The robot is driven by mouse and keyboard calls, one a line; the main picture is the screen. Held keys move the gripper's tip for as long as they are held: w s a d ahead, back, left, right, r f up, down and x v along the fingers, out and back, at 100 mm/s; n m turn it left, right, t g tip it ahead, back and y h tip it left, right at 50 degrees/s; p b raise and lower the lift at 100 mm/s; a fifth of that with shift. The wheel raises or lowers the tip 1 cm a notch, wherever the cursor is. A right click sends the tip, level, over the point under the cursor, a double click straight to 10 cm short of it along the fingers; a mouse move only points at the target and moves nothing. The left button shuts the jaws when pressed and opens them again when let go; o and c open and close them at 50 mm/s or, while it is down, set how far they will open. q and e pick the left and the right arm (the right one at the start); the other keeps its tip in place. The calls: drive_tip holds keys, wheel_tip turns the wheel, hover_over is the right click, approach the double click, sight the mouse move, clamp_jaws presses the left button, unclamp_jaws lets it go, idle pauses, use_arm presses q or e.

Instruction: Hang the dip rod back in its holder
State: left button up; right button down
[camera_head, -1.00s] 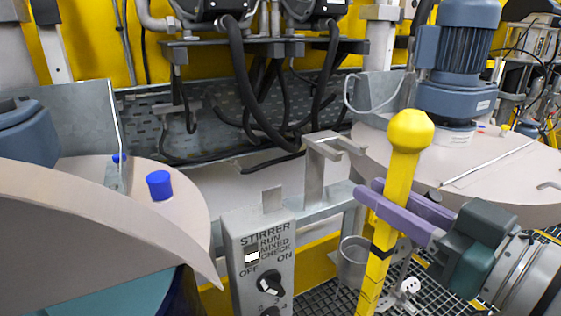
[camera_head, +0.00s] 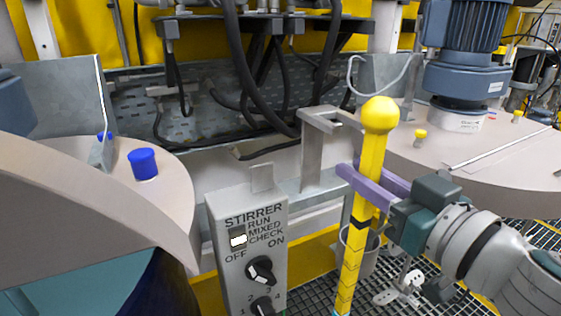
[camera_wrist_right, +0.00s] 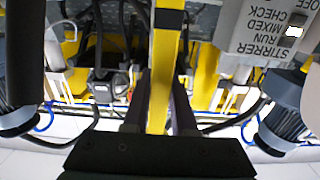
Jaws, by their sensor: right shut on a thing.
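The yellow dip rod (camera_head: 366,200) stands nearly upright, slightly tilted, with a round knob at its top and dark bands lower down. My right gripper (camera_head: 366,188), with purple fingers, is shut on the rod below the knob. The rod also runs between the fingers in the right wrist view (camera_wrist_right: 162,80). The grey bracket (camera_head: 322,122), which looks like the holder, stands on a rail just left of the rod's knob. The rod appears apart from it, but the depth gap is hard to judge. My left gripper is not in view.
A grey stirrer control box (camera_head: 250,245) with knobs stands left of the rod. Drum lids flank the space, the left one with a blue cap (camera_head: 143,164), the right one (camera_head: 470,160) under a blue motor (camera_head: 465,50).

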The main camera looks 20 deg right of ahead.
sight(313, 148)
drive_tip(key=shift+w+r, duration=0.1)
drive_tip(key=shift+w, duration=0.1)
drive_tip(key=shift+w, duration=0.35)
idle(0.4)
drive_tip(key=shift+w+a, duration=0.1)
drive_tip(key=shift+w, duration=1.15)
drive_tip(key=shift+w+a, duration=0.2)
drive_tip(key=shift+w, duration=2.05)
drive_tip(key=shift+f+b, duration=0.25)
drive_tip(key=shift+b, duration=0.05)
drive_tip(key=shift+f, duration=0.35)
drive_tip(key=c, duration=0.6)
unclamp_jaws()
drive_tip(key=shift+c, duration=0.2)
